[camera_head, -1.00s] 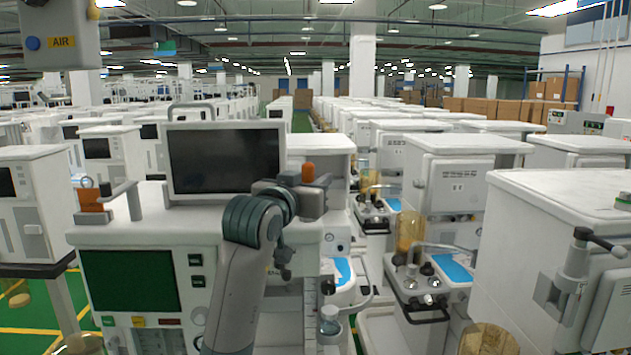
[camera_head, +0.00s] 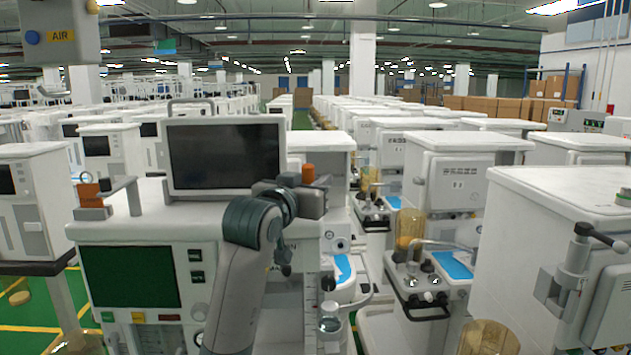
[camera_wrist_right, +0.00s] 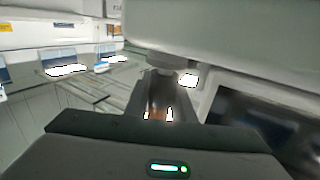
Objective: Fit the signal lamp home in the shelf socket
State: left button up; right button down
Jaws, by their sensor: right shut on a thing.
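An orange signal lamp (camera_head: 308,173) stands upright at the jaws of my right gripper (camera_head: 310,198) in the head view, just right of the dark monitor. The right gripper is shut on the lamp, above the white cart's top. In the wrist view the two dark fingers (camera_wrist_right: 168,98) are close together, with a small orange patch between them. The lamp's lower end is hidden by the gripper. I cannot make out the shelf socket, so I cannot tell whether the lamp touches it. My left gripper is not in view.
The monitor (camera_head: 225,155) stands close to the left of the gripper. An orange block (camera_head: 89,194) sits on a grey bracket at the cart's left. A white cart (camera_head: 565,215) with a clamp arm stands at right. Rows of carts fill the background.

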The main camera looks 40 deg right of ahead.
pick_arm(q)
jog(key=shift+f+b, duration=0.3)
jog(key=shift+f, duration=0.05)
pick_arm(e)
jog(key=shift+f, duration=0.55)
jog(key=c, duration=1.4)
grip_release()
jog(key=shift+c, duration=0.2)
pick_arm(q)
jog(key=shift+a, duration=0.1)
